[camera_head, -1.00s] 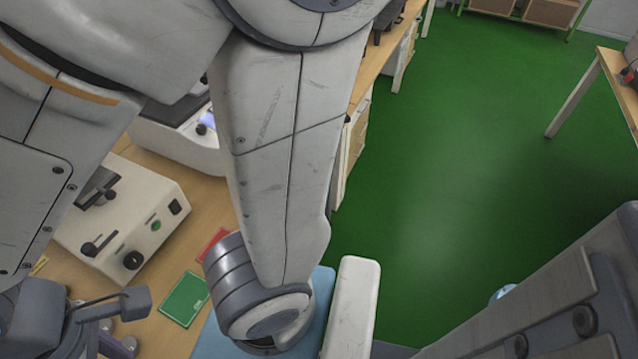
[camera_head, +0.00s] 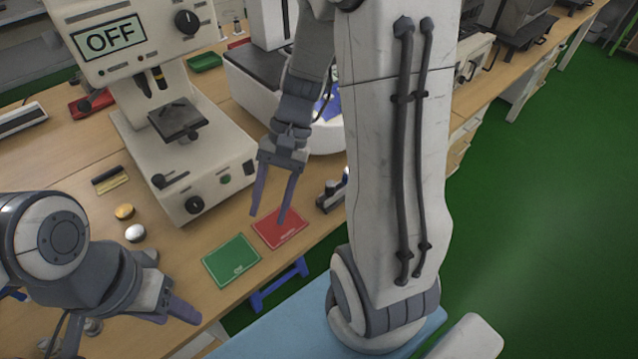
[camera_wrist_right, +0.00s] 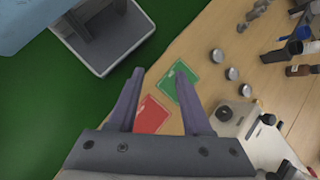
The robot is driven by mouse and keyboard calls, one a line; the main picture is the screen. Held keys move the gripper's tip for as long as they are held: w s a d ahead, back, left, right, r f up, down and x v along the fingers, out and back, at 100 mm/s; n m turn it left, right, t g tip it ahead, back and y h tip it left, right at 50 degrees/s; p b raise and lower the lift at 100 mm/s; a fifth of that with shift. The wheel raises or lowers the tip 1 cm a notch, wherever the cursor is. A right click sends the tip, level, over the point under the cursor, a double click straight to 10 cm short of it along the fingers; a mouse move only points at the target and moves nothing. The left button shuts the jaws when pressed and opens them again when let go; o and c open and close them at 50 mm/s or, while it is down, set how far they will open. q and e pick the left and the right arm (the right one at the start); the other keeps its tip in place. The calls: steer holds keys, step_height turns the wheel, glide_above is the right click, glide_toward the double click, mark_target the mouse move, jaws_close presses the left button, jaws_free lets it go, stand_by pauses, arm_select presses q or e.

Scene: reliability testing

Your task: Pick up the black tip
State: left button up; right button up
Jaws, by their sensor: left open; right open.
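I cannot pick out the black tip with certainty in either view. My right gripper (camera_head: 268,217) is open and empty, pointing down above the bench near a red card (camera_head: 280,228). The right wrist view shows its two purple-grey fingers (camera_wrist_right: 157,70) apart, with the red and green cards beyond them. My left gripper (camera_head: 185,308) is at the lower left of the head view, partly hidden by its own wrist. Its visible finger points right, with nothing seen in it. Small round pieces, one gold (camera_head: 124,211) and one silver (camera_head: 135,233), stand on the bench left of the right gripper.
A white microscope-like instrument (camera_head: 175,170) with an "OFF" display stands left of my right gripper. A green card (camera_head: 232,261) lies beside the red one. A white machine (camera_head: 262,92) stands behind. Several bottles (camera_wrist_right: 300,70) stand at the wrist view's right. Green floor lies right.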

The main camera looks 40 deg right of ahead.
steer(key=w+d+f+m+t+y+b, duration=0.1)
steer(key=d+f+m+t+y+b, duration=0.15)
steer(key=d+m, duration=0.3)
steer(key=w+d+f+m+t+y+b, duration=0.1)
steer(key=w+d+f+m+t, duration=0.1)
steer(key=d+f+m, duration=0.3)
steer(key=m+t+h+b, duration=0.1)
steer(key=m+t+b, duration=0.2)
steer(key=m+t, duration=0.6)
glide_toward(335, 194)
step_height(335, 194, up, 3)
steer(key=shift+h, duration=0.25)
steer(key=x, duration=0.4)
steer(key=shift+w+a, duration=0.2)
steer(key=shift+a, duration=0.05)
steer(key=x, duration=0.2)
steer(key=f+x, duration=0.1)
steer(key=x, duration=0.2)
steer(key=shift+a, duration=0.2)
jaws_close()
